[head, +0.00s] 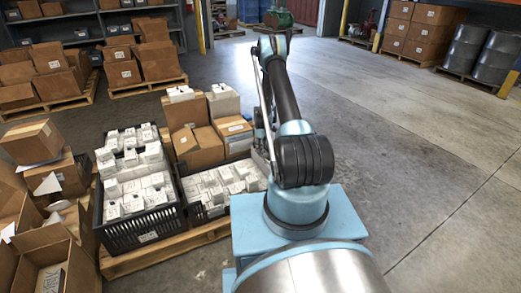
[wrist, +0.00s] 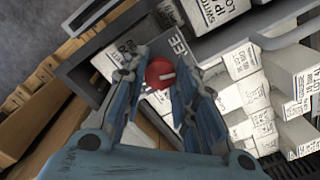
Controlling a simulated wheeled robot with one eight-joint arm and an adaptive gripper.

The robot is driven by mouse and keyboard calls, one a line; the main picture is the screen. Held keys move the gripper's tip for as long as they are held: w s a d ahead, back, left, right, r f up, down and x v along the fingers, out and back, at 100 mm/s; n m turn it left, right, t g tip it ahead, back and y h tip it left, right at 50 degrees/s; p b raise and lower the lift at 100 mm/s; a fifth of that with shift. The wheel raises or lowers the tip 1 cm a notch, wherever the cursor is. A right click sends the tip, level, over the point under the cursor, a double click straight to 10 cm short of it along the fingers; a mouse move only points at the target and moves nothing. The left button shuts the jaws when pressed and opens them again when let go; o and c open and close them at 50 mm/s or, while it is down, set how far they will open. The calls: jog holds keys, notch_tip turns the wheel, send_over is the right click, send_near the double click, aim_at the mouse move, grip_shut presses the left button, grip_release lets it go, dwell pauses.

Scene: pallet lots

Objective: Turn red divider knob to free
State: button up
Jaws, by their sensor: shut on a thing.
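The red divider knob (wrist: 160,73) shows in the wrist view as a round red disc with a pale mark on it. It sits on a grey divider plate (wrist: 140,35) whose printed label is partly readable, ending in "EE". My gripper (wrist: 160,78) is shut on the knob, with one blue finger on each side of it. In the head view the knob is not visible, and my arm hides most of the gripper beside the crate.
Two black crates (head: 146,232) of white boxes stand on a wooden pallet (head: 168,250), with open cardboard boxes (head: 198,147) behind. More boxes (head: 35,264) crowd the left. The floor at right is clear. Drums (head: 467,50) stand on a far pallet.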

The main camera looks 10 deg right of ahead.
jog(key=shift+s+d, duration=0.1)
jog(key=o, duration=1.1)
jog(key=shift+r, duration=0.1)
notch_tip(320, 180, up, 12)
jog(key=shift+f, duration=0.15)
